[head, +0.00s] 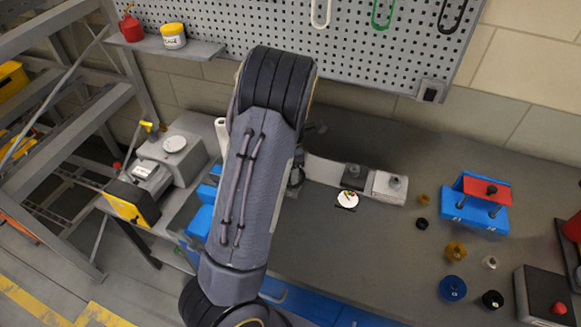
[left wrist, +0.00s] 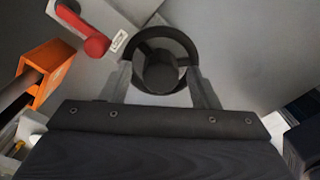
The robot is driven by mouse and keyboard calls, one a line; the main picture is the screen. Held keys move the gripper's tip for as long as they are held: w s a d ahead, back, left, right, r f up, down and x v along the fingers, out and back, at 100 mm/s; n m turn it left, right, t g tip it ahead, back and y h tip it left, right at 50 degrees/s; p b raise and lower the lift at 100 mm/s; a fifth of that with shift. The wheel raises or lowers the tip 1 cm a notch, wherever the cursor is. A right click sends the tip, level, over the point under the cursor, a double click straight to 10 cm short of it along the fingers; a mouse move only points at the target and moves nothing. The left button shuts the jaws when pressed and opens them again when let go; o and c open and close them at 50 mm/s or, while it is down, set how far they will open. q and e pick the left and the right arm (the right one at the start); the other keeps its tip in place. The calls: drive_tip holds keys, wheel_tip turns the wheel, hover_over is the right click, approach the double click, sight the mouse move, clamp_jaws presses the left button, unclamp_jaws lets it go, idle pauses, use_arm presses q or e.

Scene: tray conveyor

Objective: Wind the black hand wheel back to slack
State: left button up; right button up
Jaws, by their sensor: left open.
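The black hand wheel (left wrist: 161,71) shows in the left wrist view as a spoked ring with a thick round hub, above a grey surface. My left gripper (left wrist: 159,80) is open, with one finger on each side of the wheel's near part. The fingertips are close to the rim; I cannot tell whether they touch it. In the head view my left arm crosses the middle of the bench and hides the wheel and most of the gripper. My right gripper is in neither view.
A red-gripped lever (left wrist: 92,41) and an orange part (left wrist: 47,72) lie left of the wheel. On the bench are a white dial (head: 347,200), a blue block with a red top (head: 477,212) and several small knobs. A pegboard (head: 270,25) stands behind.

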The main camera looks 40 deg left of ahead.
use_arm(q)
drive_tip(key=shift+r, duration=0.1)
wheel_tip(320, 180, up, 8)
drive_tip(key=shift+f+b, duration=0.2)
drive_tip(key=shift+b, duration=0.2)
idle(0.5)
